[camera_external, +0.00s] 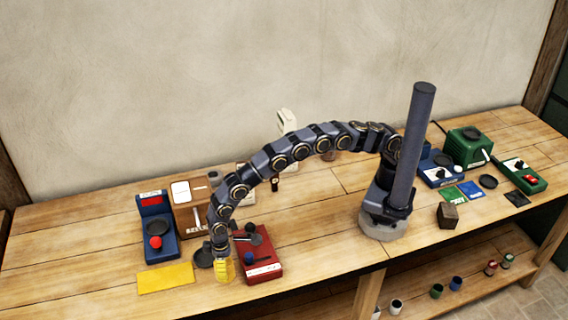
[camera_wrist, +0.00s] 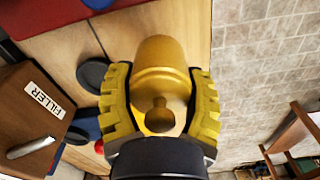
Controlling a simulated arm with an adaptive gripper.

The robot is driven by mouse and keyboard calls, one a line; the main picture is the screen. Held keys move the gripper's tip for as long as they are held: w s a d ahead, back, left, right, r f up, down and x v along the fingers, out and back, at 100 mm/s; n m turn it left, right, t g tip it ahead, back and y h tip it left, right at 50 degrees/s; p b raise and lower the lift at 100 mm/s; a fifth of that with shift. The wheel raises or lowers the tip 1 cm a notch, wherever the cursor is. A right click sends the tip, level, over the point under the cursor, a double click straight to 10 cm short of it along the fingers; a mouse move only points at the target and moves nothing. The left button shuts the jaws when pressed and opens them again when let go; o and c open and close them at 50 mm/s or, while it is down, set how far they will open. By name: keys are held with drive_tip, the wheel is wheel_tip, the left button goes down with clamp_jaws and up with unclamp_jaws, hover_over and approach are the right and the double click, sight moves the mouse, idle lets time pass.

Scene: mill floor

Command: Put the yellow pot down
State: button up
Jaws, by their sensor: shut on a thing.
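The yellow pot (camera_wrist: 160,58) sits between the two yellow ridged fingers of my gripper (camera_wrist: 162,82) in the wrist view. A rounded knob shows on its near end. My gripper (camera_external: 223,268) is shut on it, one finger against each side. In the outside view the gripper points down near the table's front edge, between a flat yellow mat (camera_external: 166,279) and a red device (camera_external: 261,266). Pot and fingers blend into one yellow patch there. I cannot tell whether the pot touches the table.
A black disc (camera_external: 203,258) lies close behind my gripper. A blue device with a red knob (camera_external: 157,226) and a brown filler box (camera_external: 188,212) stand farther back. Green and blue devices fill the right end. Bare wood (camera_external: 310,225) lies right of the red device.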

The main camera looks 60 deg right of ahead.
drive_tip(key=shift+w+a+f, duration=0.35)
drive_tip(key=shift+a+f, duration=0.1)
drive_tip(key=shift+f, duration=1.55)
drive_tip(key=shift+f, duration=0.1)
drive_tip(key=o, duration=1.1)
drive_tip(key=shift+f, duration=0.1)
drive_tip(key=shift+o, duration=0.2)
